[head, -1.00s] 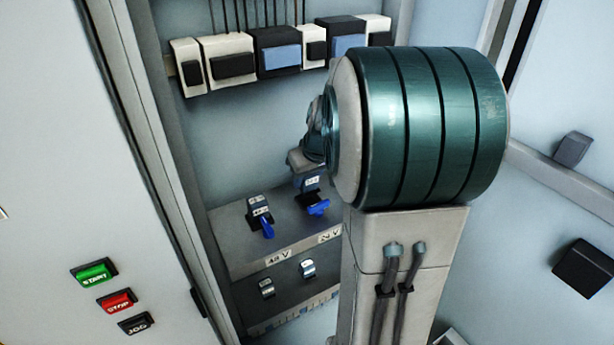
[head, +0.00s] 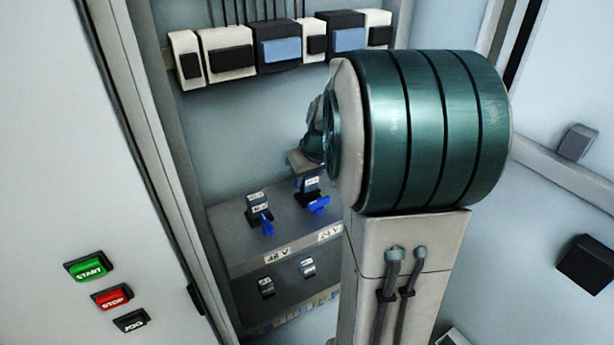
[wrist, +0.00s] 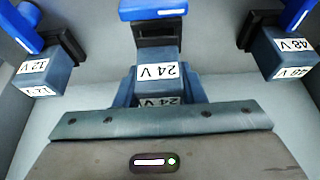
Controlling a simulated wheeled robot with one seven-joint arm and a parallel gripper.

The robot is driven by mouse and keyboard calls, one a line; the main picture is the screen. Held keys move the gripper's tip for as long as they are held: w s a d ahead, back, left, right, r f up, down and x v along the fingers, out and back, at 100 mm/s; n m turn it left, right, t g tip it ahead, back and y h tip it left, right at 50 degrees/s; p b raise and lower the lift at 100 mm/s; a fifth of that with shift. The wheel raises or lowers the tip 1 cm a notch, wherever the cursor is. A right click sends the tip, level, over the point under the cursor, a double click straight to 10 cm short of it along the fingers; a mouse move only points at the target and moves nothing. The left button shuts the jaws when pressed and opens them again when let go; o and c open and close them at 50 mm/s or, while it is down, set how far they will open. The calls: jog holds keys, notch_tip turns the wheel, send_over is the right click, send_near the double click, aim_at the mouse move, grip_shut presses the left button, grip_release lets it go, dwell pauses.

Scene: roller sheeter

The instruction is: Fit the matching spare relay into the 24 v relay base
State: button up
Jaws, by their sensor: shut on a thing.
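In the wrist view a blue-grey relay (wrist: 157,70) marked 24 V is between the fingers of my gripper (wrist: 156,90), which is shut on it. The relay meets the black 24 V relay base (wrist: 154,32); I cannot tell whether it is fully seated. The base's blue lever (wrist: 152,9) sticks out at the top edge. In the head view the base's lever (head: 318,205) shows beside my gripper (head: 306,178), above the 24 V label (head: 329,232); my arm hides part of it.
A 48 V relay (wrist: 289,52) and a 12 V relay (wrist: 37,75) sit in neighbouring bases with blue levers. Two small relays (head: 267,287) (head: 308,268) stand on the lower shelf, markings unreadable. A row of modules (head: 278,45) hangs above. A panel with buttons (head: 90,267) is at left.

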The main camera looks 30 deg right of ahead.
jog(key=shift+f+b, duration=0.7)
jog(key=shift+f, duration=0.15)
jog(key=o, duration=1.1)
jog(key=v, duration=1.4)
